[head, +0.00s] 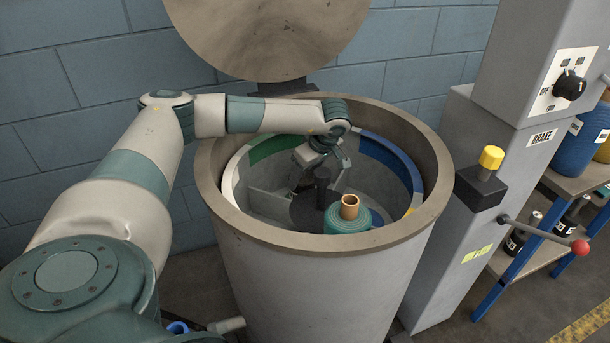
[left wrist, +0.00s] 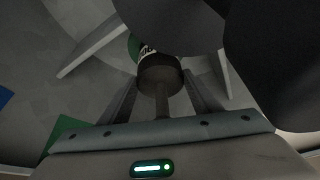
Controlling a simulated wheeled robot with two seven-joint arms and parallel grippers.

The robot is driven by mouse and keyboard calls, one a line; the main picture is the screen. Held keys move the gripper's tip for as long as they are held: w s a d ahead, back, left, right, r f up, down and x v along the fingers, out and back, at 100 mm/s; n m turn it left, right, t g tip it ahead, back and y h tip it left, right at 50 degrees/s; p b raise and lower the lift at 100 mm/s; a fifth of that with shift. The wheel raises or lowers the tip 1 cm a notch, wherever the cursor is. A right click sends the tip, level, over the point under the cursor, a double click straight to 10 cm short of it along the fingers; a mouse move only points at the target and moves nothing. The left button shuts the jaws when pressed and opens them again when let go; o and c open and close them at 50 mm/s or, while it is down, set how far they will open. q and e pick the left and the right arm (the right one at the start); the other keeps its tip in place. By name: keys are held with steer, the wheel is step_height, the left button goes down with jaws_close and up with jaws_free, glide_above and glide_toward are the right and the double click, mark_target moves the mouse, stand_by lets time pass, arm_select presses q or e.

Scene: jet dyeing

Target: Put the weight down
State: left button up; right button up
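My left arm reaches over the rim of the round grey drum (head: 315,275). Its gripper (head: 322,160) is down inside, by the dark centre post (head: 322,185). In the left wrist view two dark fingers (left wrist: 162,92) close in on both sides of a dark round-ended weight (left wrist: 160,72) with a thin stem and a black-and-white marking. The gripper looks shut on it. A bit of green shows beside the marking. In the head view the weight cannot be told apart from the dark parts around the gripper. My right gripper is out of view.
The drum holds light dividers, a ring of green, white, blue and yellow segments (head: 380,155), and a teal package (head: 345,222) on a tan core. The raised lid (head: 270,35) stands behind. A brake cabinet (head: 450,190) with a red-knobbed lever (head: 580,247) and a shelf (head: 590,180) stand right.

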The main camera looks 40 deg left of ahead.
arm_select(q)
steer(key=o, duration=0.4)
steer(key=shift+r, duration=0.1)
steer(key=p+v, duration=0.1)
steer(key=v, duration=1.1)
